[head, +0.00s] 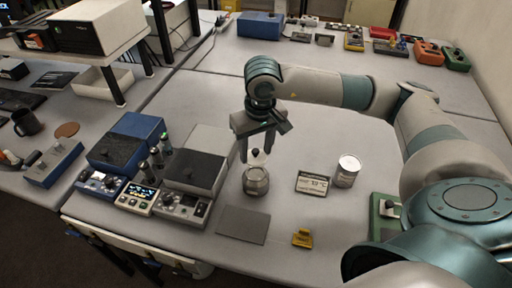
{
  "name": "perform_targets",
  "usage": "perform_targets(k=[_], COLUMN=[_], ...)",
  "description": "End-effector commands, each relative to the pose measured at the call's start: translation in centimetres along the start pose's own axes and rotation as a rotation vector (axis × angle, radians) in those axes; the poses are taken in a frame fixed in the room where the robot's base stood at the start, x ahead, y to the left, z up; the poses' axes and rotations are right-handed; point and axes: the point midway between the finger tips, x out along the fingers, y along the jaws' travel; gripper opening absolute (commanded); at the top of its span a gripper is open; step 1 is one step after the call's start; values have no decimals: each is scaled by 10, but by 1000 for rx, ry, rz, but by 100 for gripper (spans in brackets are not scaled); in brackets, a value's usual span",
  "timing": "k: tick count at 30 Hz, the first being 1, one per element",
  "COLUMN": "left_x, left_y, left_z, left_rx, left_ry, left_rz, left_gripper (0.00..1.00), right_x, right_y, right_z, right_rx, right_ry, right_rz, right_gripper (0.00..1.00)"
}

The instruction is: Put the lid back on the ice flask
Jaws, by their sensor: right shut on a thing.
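The ice flask (256,184) is a small, silvery, round vessel standing upright on the grey bench in the middle of the head view. My right gripper (257,154) points down directly above it, shut on the lid (257,160), which is pale with a dark knob. The lid is at the flask's mouth in the picture; whether it touches the rim or hovers just above it I cannot tell. The fingers partly hide the lid. My left gripper is not in view.
A display marked in °C (312,183) and a white can (347,171) stand right of the flask. A grey mat (244,225) and a yellow object (302,238) lie in front. Instrument boxes (194,173) stand left. The bench behind the flask is mostly clear.

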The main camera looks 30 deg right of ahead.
Motion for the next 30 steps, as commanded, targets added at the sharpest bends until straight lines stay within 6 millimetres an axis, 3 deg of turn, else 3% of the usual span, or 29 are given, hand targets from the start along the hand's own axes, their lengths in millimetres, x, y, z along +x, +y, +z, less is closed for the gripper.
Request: perform_targets(k=[14, 18, 30], left_x=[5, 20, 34], left_y=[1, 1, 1], left_z=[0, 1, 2], left_rx=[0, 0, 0], left_ry=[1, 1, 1], left_rz=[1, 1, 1], left_gripper=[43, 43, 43], right_x=[35, 48, 59], right_y=[0, 0, 0], right_z=[5, 6, 7], right_rx=[1, 0, 0], right_ry=[-2, 0, 0], right_rz=[1, 1, 0], right_gripper=[22, 22, 22])
